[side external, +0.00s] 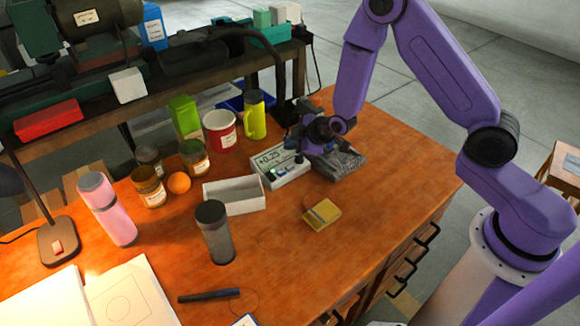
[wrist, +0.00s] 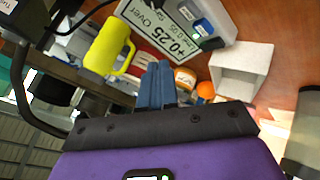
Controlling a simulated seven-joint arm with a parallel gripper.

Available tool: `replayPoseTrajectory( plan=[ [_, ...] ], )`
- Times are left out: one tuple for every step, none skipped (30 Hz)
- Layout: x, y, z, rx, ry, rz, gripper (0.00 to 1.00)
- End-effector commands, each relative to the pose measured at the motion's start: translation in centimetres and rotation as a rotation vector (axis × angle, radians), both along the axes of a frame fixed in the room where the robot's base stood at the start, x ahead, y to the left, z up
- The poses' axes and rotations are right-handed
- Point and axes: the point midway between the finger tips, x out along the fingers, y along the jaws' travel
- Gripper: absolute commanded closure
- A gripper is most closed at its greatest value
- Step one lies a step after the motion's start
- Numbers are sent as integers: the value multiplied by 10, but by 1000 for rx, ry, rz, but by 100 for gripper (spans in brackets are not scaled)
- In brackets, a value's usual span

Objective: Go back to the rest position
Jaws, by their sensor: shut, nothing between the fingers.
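My gripper (side external: 301,146) is at the back right of the wooden table, low beside the white readout box (side external: 281,168) and the grey metal block (side external: 340,162). In the wrist view its two blue fingers (wrist: 159,68) are together, with nothing between them. The readout box also shows in the wrist view (wrist: 158,32), its screen reading +0.25, just beyond the fingertips. I cannot tell whether the fingers touch anything. My arm is bent down from the right and hides part of the block.
A yellow mug (side external: 254,118), red mug (side external: 220,131), green container (side external: 185,118), jars and an orange ball (side external: 179,183) stand left of my gripper. An open white tray (side external: 234,206), grey bottle (side external: 214,235) and yellow block (side external: 322,214) are nearer. The front right tabletop is clear.

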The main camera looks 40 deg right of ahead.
Motion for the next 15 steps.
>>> replayPoseTrajectory(
  plan=[
    [0,0,0,0,0,0,100],
    [0,0,0,0,0,0,100],
    [0,0,0,0,0,0,100],
    [0,0,0,0,0,0,100],
    [0,0,0,0,1,1,100],
    [-1,1,1,2,3,3,100],
    [-2,3,2,5,6,5,100],
    [-3,5,4,9,11,8,100],
    [-6,9,8,16,23,14,100],
    [-9,12,11,22,36,20,100],
    [-13,17,15,30,50,28,100],
    [-21,23,21,41,75,38,100],
    [-27,29,26,50,97,46,100],
    [-34,34,32,58,119,56,100],
    [-46,41,40,68,153,67,100]
  ],
)
